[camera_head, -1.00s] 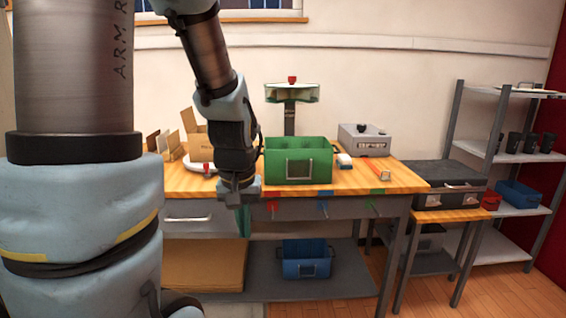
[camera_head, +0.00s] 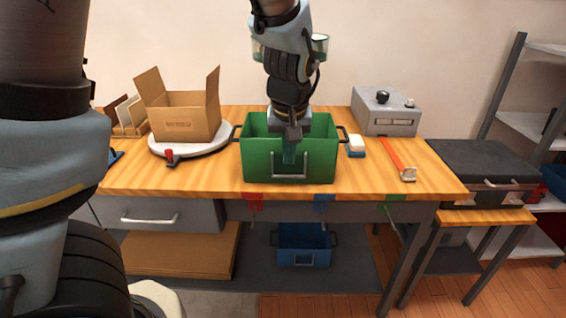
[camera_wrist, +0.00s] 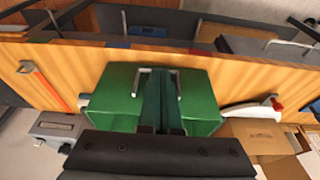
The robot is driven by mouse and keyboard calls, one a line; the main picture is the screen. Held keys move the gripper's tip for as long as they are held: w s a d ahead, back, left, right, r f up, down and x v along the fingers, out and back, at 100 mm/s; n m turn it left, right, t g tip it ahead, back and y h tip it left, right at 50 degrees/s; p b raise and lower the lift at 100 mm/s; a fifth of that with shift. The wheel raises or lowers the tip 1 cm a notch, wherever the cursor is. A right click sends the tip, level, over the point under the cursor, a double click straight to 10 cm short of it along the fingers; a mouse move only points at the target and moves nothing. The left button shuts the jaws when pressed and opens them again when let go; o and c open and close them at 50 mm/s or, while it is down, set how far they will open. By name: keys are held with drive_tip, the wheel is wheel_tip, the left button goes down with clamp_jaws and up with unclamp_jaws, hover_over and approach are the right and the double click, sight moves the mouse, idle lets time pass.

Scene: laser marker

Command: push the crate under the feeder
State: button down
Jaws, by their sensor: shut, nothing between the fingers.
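The green crate (camera_head: 262,166) stands upright on the wooden table, its front handle facing me. It also shows in the wrist view (camera_wrist: 205,95). My gripper (camera_head: 289,160) points down at the crate's middle, its fingers shut and empty. In the wrist view the fingers (camera_wrist: 163,78) overlap the crate's handle. I cannot tell whether they touch the crate. The feeder (camera_head: 320,45) stands behind the crate, its middle and post hidden by my arm.
A cardboard box (camera_head: 190,122) on a white round plate (camera_head: 215,146) stands left of the crate. A white-and-blue block (camera_head: 357,146), an orange-handled tool (camera_head: 398,158) and a grey device (camera_head: 388,114) are at right. A blue crate (camera_head: 303,250) sits on the lower shelf.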

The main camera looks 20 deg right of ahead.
sight(288, 173)
drive_tip(key=w+f, duration=0.1)
drive_tip(key=f, duration=0.2)
drive_tip(key=w+d+f+p, duration=0.1)
drive_tip(key=w+f, duration=0.1)
drive_tip(key=w+d+f+p, duration=0.1)
drive_tip(key=f, duration=0.2)
drive_tip(key=shift+w+f, duration=0.35)
drive_tip(key=shift+w, duration=0.05)
drive_tip(key=shift+w+d+f+p, duration=0.1)
drive_tip(key=shift+w+d+p, duration=0.25)
drive_tip(key=shift+w, duration=0.25)
